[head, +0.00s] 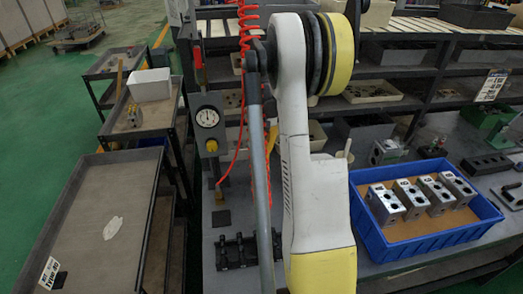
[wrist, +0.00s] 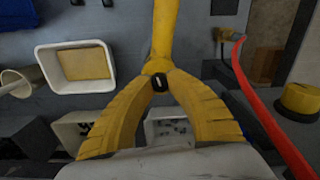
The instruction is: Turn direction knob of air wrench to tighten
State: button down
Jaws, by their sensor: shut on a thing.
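The air wrench (wrist: 166,32) shows in the wrist view as a yellow body running down from the top edge to my fingertips. Its small black direction knob (wrist: 158,83) with a pale mark sits at the lower end of that body. My gripper (wrist: 158,76) has two ridged yellow fingers that converge from both sides. They are shut at the knob end of the wrench; the exact contact is hard to see. In the head view my arm hides the gripper and most of the wrench.
A red hose (wrist: 262,110) passes right of my gripper. The gauge post (head: 208,120) stands left of my arm. A blue crate (head: 430,243) with several metal valve blocks (head: 408,199) is on the bench at right. Shelves stand behind; a grey cart (head: 90,230) is at left.

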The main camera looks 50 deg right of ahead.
aim_at(262, 151)
jog(key=m, duration=0.5)
dwell(0.5)
jog(key=c, duration=1.2)
grip_release()
jog(key=shift+c, duration=0.2)
notch_tip(262, 151, up, 12)
jog(key=shift+s, duration=0.2)
